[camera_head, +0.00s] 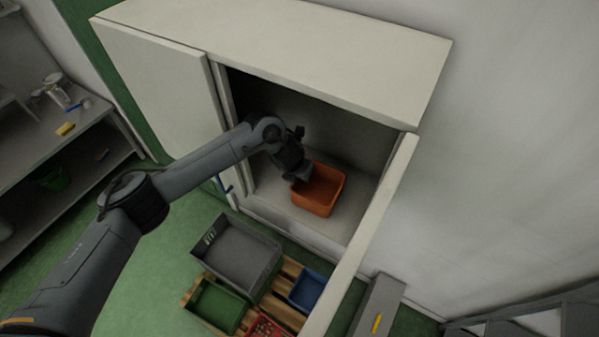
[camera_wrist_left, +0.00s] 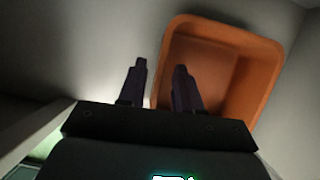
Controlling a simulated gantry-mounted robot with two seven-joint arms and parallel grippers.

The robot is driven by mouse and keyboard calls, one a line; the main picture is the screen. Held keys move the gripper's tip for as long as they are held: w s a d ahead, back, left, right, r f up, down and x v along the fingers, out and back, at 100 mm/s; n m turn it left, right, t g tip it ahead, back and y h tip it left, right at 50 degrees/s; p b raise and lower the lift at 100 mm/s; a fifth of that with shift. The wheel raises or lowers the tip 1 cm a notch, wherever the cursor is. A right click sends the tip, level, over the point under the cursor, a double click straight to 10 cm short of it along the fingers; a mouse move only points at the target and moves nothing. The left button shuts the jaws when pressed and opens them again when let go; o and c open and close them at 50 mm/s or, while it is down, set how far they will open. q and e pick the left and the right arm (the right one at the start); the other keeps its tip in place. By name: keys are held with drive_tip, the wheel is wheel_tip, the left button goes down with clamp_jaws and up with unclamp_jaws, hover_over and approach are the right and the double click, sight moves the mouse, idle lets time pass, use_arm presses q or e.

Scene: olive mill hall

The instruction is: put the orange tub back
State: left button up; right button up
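The orange tub (camera_head: 318,190) stands upright on the floor of the white cabinet (camera_head: 290,45), inside its open right half. In the left wrist view the tub (camera_wrist_left: 235,45) looks empty. My left gripper (camera_head: 302,173) is inside the cabinet at the tub's left side. Its two fingers (camera_wrist_left: 160,88) are apart, with a visible gap. In the wrist view one finger is outside the tub's left rim and the other overlaps its inside; the rim runs between them without visible contact. My right gripper is in neither view.
The cabinet's right door (camera_head: 362,240) stands open; its left door (camera_head: 165,85) is shut. Below the opening, a grey crate (camera_head: 236,255), green bin (camera_head: 217,305), blue bin (camera_head: 307,290) and red bin (camera_head: 267,328) sit on a wooden pallet. A shelf (camera_head: 75,150) stands at left.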

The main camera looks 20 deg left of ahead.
use_arm(q)
drive_tip(key=shift+f, duration=0.15)
drive_tip(key=p+v, duration=0.5)
drive_tip(key=shift+r, duration=0.4)
drive_tip(key=shift+s+r, duration=0.25)
drive_tip(key=shift+r, duration=0.1)
drive_tip(key=s+d+n+t+h, duration=0.1)
drive_tip(key=s+d+n+h, duration=0.1)
drive_tip(key=s+d+n, duration=0.5)
drive_tip(key=s+d+n+t+h, duration=0.15)
drive_tip(key=s+d+n, duration=0.3)
drive_tip(key=d, duration=0.45)
drive_tip(key=s+a+f+n+g+y, duration=0.1)
drive_tip(key=s+a+f+n+y, duration=0.1)
drive_tip(key=s+a+n, duration=0.7)
drive_tip(key=s+a+f+n+g+y, duration=0.1)
drive_tip(key=s+a+f+n+g, duration=0.1)
drive_tip(key=s+a+n, duration=0.8)
drive_tip(key=s+n, duration=0.3)
drive_tip(key=n, duration=0.1)
drive_tip(key=shift+s+f+y, duration=0.25)
drive_tip(key=shift+f+y, duration=0.05)
drive_tip(key=shift+y, duration=0.05)
